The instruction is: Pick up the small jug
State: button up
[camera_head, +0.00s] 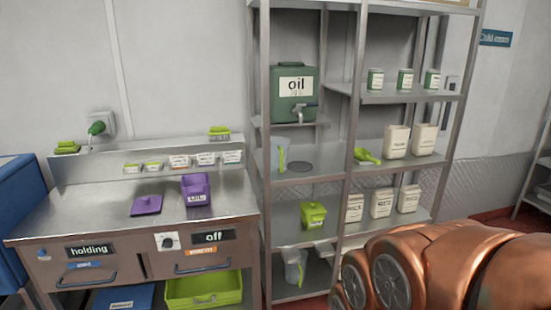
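A clear grey jug (278,150) with a green handle stands upright on the left part of the middle shelf, below the oil container. A second clear jug (292,272), also with a green handle, stands on the lowest shelf at the left. The shelf above and a rack post hide part of its surroundings. I cannot tell for sure from size which of the two is the small jug. My copper-coloured arm fills the lower right, in front of the lower shelves. My gripper is not in view, and both jugs stand free of it.
A green oil container (292,108) with a tap sits above the upper jug. A green scoop (366,156) and white cartons (396,140) share the rack. A lime-green pot (313,214) stands one shelf lower. The steel counter (95,205) at left holds a purple container (195,188).

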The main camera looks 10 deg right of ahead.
aim_at(280, 146)
jog(key=u, duration=0.2)
jog(key=i, duration=1.8)
jog(key=z, duration=0.05)
